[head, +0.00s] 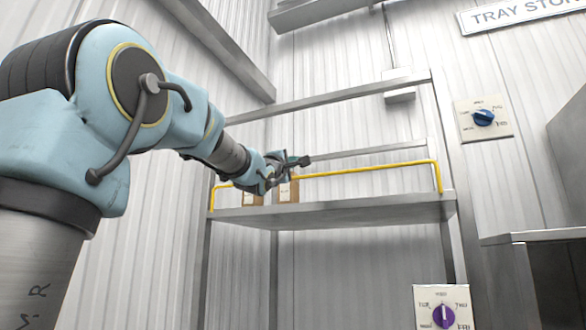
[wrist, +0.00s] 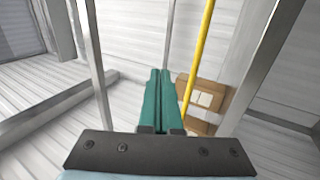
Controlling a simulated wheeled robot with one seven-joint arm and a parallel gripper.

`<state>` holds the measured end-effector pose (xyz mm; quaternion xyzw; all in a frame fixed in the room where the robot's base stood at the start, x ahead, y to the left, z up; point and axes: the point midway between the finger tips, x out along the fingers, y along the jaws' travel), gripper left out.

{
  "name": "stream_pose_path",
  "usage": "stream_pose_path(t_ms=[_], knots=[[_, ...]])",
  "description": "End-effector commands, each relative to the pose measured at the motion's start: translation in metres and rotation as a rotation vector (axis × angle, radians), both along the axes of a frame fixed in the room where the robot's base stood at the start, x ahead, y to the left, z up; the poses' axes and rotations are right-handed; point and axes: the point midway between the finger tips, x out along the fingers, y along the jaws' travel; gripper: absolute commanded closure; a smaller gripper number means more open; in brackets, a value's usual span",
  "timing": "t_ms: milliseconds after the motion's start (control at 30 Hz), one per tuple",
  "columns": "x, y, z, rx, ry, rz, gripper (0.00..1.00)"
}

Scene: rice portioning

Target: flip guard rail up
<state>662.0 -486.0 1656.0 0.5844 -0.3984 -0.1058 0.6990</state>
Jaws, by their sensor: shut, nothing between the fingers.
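The yellow guard rail (head: 370,169) stands upright along the front of the metal shelf (head: 350,213), its end posts rising from the shelf. Its middle part is partly hidden behind my gripper and wrist. My gripper (head: 304,160) is near the rail's left half, slightly above its top bar. In the wrist view the green fingers of my gripper (wrist: 159,74) are shut together with nothing between them. The yellow rail (wrist: 201,50) runs just right of the fingers there. I cannot tell whether they touch.
Brown packages (head: 288,191) stand on the shelf behind the rail; one package (wrist: 204,97) also shows in the wrist view. A blue-knob panel (head: 484,117) is on the right wall. A purple-knob panel (head: 443,313) is lower right. The shelf's right half looks clear.

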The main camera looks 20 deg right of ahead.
Motion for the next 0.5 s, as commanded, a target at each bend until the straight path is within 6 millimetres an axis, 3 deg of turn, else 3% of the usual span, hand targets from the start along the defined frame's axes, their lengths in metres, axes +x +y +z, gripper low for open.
stream_pose_path(t_ms=[500], knots=[[-0.055, 0.049, 0.012, 0.001, 0.000, -0.002, 1.00]])
